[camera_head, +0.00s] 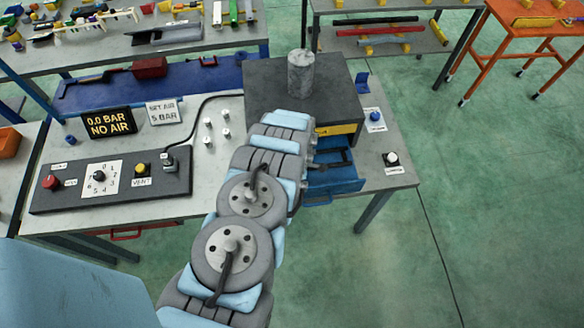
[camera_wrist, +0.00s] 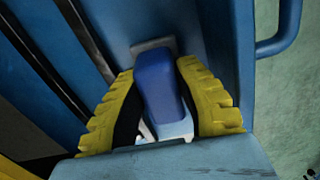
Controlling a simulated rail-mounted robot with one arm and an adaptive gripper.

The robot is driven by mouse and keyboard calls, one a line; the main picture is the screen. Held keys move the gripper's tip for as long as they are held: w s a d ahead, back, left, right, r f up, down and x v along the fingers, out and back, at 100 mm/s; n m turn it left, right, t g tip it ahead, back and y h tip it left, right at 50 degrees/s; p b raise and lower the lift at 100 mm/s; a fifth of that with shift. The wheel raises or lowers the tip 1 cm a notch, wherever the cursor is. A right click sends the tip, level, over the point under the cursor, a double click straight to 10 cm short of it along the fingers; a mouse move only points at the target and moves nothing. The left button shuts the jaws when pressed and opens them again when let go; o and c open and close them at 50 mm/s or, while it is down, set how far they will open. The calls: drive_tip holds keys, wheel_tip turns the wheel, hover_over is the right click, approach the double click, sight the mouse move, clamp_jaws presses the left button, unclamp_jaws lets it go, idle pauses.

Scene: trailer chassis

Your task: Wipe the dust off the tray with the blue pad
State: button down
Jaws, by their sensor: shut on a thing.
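My gripper (camera_wrist: 157,70) has yellow ribbed fingers, closed from both sides on a blue block with a grey plate at its far end, apparently the blue pad (camera_wrist: 157,92). The pad is inside or just over a blue drawer (camera_wrist: 218,35), which I take to be the tray. The open drawer shows in the head view (camera_head: 335,184), under the dark cabinet at the right of the bench. In the head view my arm hides most of the gripper and the pad. I cannot make out dust or whether the pad touches the drawer floor.
The drawer handle (camera_wrist: 285,32) sticks out at right in the wrist view. A grey cylinder (camera_head: 301,73) stands on the dark cabinet (camera_head: 262,88). A control panel (camera_head: 110,180), a "NO AIR" display (camera_head: 107,123) and small knobs occupy the bench.

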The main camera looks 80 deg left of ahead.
drive_tip(key=shift+s, duration=0.8)
drive_tip(key=shift+s+a+r+p, duration=0.1)
drive_tip(key=shift+s+r+p, duration=0.1)
drive_tip(key=shift+r+p, duration=0.15)
drive_tip(key=shift+r, duration=0.9)
drive_tip(key=shift+w+r+p, duration=0.2)
drive_tip(key=shift+r+p, duration=0.1)
drive_tip(key=shift+p, duration=0.1)
drive_tip(key=shift+s+r, duration=0.1)
drive_tip(key=shift+r, duration=0.25)
drive_tip(key=shift+r+p, duration=0.5)
drive_tip(key=shift+r, duration=1.65)
